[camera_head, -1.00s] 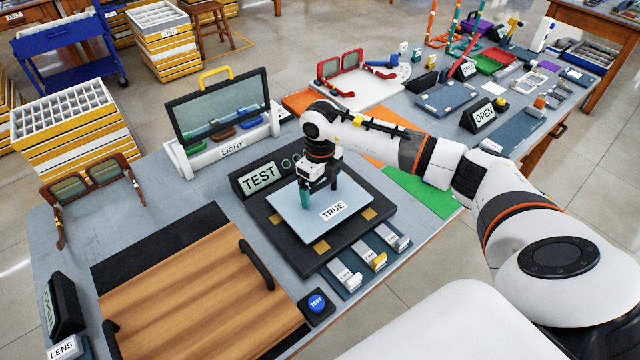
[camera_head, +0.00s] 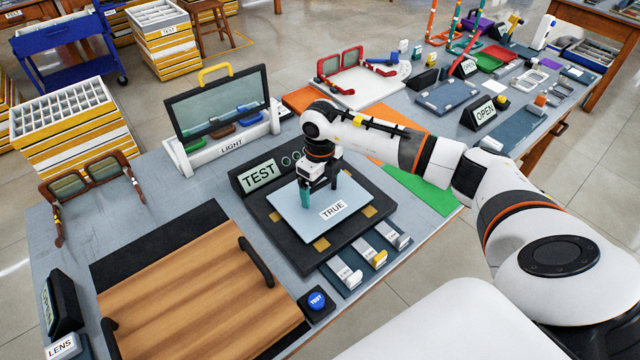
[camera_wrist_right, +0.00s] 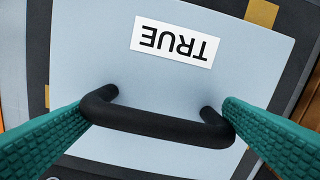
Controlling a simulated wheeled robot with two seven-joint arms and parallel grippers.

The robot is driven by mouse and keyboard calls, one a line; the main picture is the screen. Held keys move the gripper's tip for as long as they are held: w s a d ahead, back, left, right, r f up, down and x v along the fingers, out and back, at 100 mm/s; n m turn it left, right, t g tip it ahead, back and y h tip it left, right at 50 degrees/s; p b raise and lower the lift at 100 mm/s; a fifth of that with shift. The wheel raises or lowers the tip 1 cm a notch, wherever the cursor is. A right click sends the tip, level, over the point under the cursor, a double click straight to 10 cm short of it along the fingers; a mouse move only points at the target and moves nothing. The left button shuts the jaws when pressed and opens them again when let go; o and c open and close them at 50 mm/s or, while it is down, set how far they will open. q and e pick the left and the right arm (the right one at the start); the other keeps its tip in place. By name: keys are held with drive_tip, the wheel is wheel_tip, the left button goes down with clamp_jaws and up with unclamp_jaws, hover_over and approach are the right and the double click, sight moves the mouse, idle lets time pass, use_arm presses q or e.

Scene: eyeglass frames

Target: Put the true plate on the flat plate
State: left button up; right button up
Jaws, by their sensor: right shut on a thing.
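The true plate (camera_head: 296,213) is a pale blue-grey square with a white TRUE label, lying over a black base (camera_head: 258,217) with gold pads at the TEST sign. In the right wrist view the plate (camera_wrist_right: 85,60) has a black bar handle (camera_wrist_right: 160,122). No plate labelled flat can be read. My left gripper is not in view.
A TEST sign (camera_head: 260,176) stands behind the base. Small labelled blocks (camera_head: 372,256) lie in front right, a blue button (camera_head: 317,301) at the front. A wooden board with black handles (camera_head: 190,290) lies left. A light box (camera_head: 222,140) stands behind.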

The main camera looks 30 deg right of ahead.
drive_tip(key=shift+f, duration=0.1)
drive_tip(key=o, duration=1.3)
wheel_tip(320, 180, up, 12)
drive_tip(key=b, duration=0.2)
